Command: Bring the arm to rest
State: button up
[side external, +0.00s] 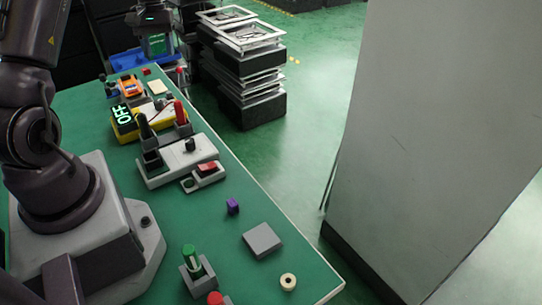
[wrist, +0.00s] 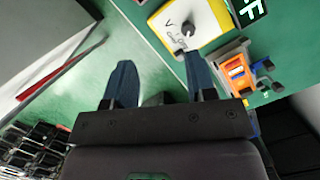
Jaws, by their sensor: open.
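My gripper (wrist: 160,80) shows in the wrist view with its two dark blue fingers spread apart and nothing between them. A yellow box with a white top and dark knob (wrist: 186,25) lies just beyond the right finger; I cannot tell the gap. My gripper cannot be made out surely in the side external view, where my arm rises out of the picture at the left. On the green table (side external: 215,215) there stand a lit OFF sign (side external: 122,113), a fixture with a red lever (side external: 180,112) and a dark lever (side external: 143,126), and a green-handled fixture (side external: 190,257).
An orange fixture (wrist: 237,75) is at the wrist view's right. A tall grey panel (side external: 430,130) stands beyond the table's edge.

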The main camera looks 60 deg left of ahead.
jog(key=d+r+m+t+y, duration=0.15)
jog(key=d+r, duration=0.25)
jog(key=d, duration=0.4)
jog(key=d+r+m+y, duration=0.1)
jog(key=d+r+m, duration=0.2)
jog(key=d+r, duration=0.35)
jog(key=s+d+r+m+t, duration=0.2)
jog(key=s+d+m, duration=0.2)
jog(key=d, duration=0.6)
jog(key=s+d+r+m+t, duration=0.2)
jog(key=s+d+m+t, duration=0.1)
jog(key=d, duration=0.7)
jog(key=shift+s+d+m, duration=0.25)
jog(key=shift+s+m, duration=0.2)
jog(key=shift+s, duration=0.5)
